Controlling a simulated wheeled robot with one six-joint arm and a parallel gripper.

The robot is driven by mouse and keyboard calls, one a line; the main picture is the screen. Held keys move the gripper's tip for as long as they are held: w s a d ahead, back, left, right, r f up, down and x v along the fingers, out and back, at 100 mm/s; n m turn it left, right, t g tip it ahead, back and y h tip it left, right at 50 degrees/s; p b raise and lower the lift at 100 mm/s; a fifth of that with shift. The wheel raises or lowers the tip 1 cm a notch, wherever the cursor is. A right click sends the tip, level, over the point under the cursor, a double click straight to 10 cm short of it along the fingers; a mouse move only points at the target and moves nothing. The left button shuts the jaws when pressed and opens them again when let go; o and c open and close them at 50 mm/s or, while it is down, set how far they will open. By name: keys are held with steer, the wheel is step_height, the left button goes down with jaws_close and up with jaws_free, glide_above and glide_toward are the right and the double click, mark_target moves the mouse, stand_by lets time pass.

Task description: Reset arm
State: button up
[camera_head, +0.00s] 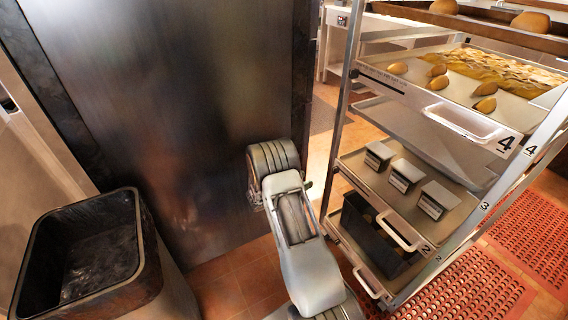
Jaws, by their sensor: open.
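My arm (306,255) rises from the bottom centre of the head view, grey and white. It ends in a rounded ribbed joint (273,158) in front of a large dark metal panel. I cannot make out my gripper's fingers; they are out of sight, perhaps behind the arm links. No held object shows.
A tall tray rack (345,95) stands close on the right. Its upper tray (465,122) holds yellow food pieces; a lower tray (385,200) holds small labelled boxes. A black bin (140,235) stands at lower left. Red mats (470,290) cover floor at right.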

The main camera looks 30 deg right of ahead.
steer(key=s+a+r+m+g+y+p, duration=0.1)
steer(key=s+a+r+m+y+p, duration=0.2)
steer(key=r, duration=0.4)
steer(key=s+a+r+m+g+y+p, duration=0.1)
steer(key=s+a+r+m+p, duration=0.1)
steer(key=r+p, duration=0.35)
steer(key=s+a+r+m+g+y+p, duration=0.1)
steer(key=s+a+r+m+y+p, duration=0.15)
steer(key=r, duration=0.55)
steer(key=s+a+r+m+t+y+p, duration=0.2)
steer(key=s+a+r+m+y+p, duration=0.1)
steer(key=a+r+y+p, duration=0.1)
steer(key=s+a+r+m+t+y+p, duration=0.3)
steer(key=s+a+r+p, duration=0.1)
steer(key=a+r, duration=0.5)
steer(key=s+a+r+m+t+y+p, duration=0.2)
steer(key=a+r+p, duration=0.4)
steer(key=r, duration=0.3)
steer(key=s+m+y, duration=0.1)
steer(key=y, duration=0.1)
steer(key=shift+s+a+m+t+y+p, duration=0.2)
steer(key=shift+a+m+t+y+p, duration=0.1)
steer(key=shift+m+t+y, duration=0.1)
steer(key=shift+d, duration=0.15)
